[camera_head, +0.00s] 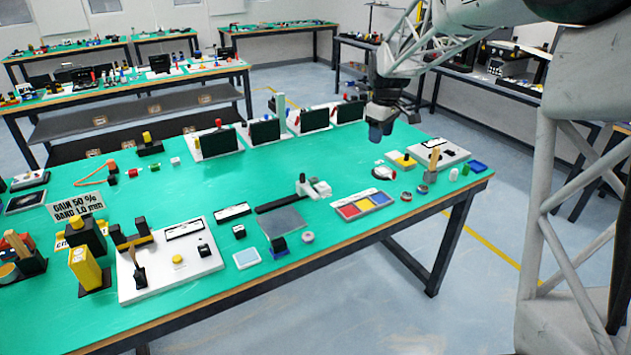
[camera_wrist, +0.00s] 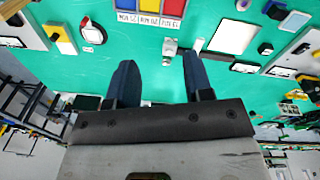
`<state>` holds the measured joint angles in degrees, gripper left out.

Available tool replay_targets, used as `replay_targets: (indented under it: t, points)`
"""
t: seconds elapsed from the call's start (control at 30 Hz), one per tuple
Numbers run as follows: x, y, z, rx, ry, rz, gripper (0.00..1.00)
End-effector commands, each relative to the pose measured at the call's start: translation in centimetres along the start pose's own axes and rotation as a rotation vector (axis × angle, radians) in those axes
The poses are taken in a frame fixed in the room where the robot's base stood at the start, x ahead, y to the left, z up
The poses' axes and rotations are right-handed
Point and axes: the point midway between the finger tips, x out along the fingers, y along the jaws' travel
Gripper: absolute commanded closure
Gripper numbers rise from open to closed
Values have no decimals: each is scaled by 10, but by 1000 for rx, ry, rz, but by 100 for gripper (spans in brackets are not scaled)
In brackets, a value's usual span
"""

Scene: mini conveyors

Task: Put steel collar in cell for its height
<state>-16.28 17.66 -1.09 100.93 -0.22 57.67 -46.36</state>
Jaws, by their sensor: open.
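A small grey ring-shaped piece, which looks like the steel collar (camera_head: 308,237), lies on the green table in front of the tray, beside a grey plate. My gripper (camera_head: 381,132) is above the table's far right part. Its two dark blue fingers are apart and empty in the wrist view (camera_wrist: 158,68).
A grey gauge-like stand (camera_head: 312,187) stands left of the tray, beside the grey plate (camera_head: 283,221). Small round parts (camera_head: 406,196) and a white board (camera_head: 450,154) are to the right. A white panel (camera_head: 165,268) occupies the front left. The table's middle left is clear.

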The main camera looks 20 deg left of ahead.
Motion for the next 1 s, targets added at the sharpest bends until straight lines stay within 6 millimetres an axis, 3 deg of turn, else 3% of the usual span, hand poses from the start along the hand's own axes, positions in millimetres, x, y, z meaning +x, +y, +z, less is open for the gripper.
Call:
replay_targets:
  t: [0.47, 1.0]
  points:
    - [76, 29, -108, -228, -16, -29, 53]
    - [181, 38, -222, -485, -29, -61, 53]
